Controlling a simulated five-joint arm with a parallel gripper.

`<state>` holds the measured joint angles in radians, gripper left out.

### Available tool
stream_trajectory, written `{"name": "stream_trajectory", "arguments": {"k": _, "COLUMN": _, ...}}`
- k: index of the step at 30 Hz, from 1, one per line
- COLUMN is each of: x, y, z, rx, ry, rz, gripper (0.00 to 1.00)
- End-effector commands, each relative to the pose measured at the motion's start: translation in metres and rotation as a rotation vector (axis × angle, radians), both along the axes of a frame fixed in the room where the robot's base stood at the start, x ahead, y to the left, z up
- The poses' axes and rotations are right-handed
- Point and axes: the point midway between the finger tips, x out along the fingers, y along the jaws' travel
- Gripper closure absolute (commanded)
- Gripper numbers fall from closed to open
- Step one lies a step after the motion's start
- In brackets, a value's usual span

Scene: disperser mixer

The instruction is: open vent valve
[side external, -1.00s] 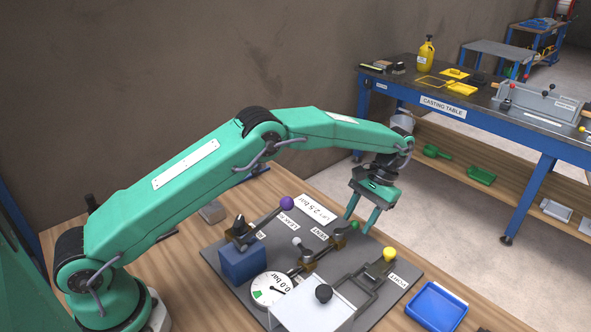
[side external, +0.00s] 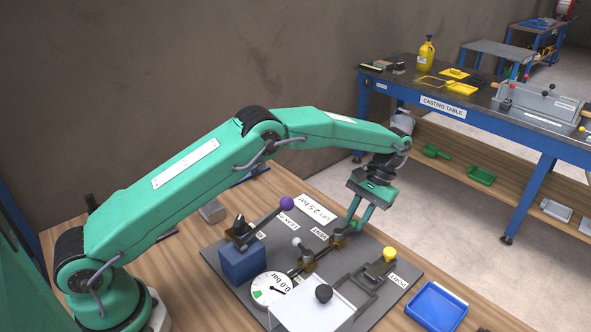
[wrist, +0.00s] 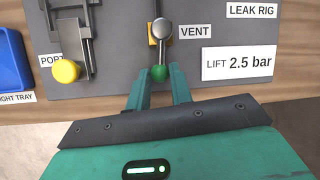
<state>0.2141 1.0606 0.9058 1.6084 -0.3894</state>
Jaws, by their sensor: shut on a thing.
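The vent valve's brass body (side external: 338,240) sits on the grey leak rig plate (side external: 228,240) beside its VENT label (side external: 317,233). In the wrist view its grey lever (wrist: 160,45) points towards my gripper and ends in a green knob (wrist: 160,73). My gripper (side external: 358,223) reaches down to the knob from above. In the wrist view my gripper (wrist: 160,72) has one finger on each side of the knob and is shut on it. In the side view the fingers mostly hide the knob.
A yellow knob (side external: 389,254) on the PORT clamp stands to the right, with a blue tray (side external: 437,305) beyond. A purple knob (side external: 287,203) rises to the left. A round gauge (side external: 272,288) reads 0.0 bar. A LIFT 2.5 bar card (wrist: 237,64) lies near VENT.

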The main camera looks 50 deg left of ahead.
Motion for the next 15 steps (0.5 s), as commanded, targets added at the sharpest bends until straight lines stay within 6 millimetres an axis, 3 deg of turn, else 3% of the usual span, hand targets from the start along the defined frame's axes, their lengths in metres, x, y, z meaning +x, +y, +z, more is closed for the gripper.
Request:
{"name": "stream_trajectory", "arguments": {"k": 13, "x": 0.0004, "y": 0.0067, "z": -0.0003, "rx": 0.029, "ry": -0.003, "rz": 0.073, "gripper": 1.00}}
{"name": "stream_trajectory", "arguments": {"k": 14, "x": 0.0004, "y": 0.0067, "z": -0.0003, "rx": 0.029, "ry": -0.003, "rz": 0.073, "gripper": 0.77}}
{"name": "stream_trajectory", "arguments": {"k": 15, "x": 0.0004, "y": 0.0067, "z": -0.0003, "rx": 0.029, "ry": -0.003, "rz": 0.073, "gripper": 0.69}}
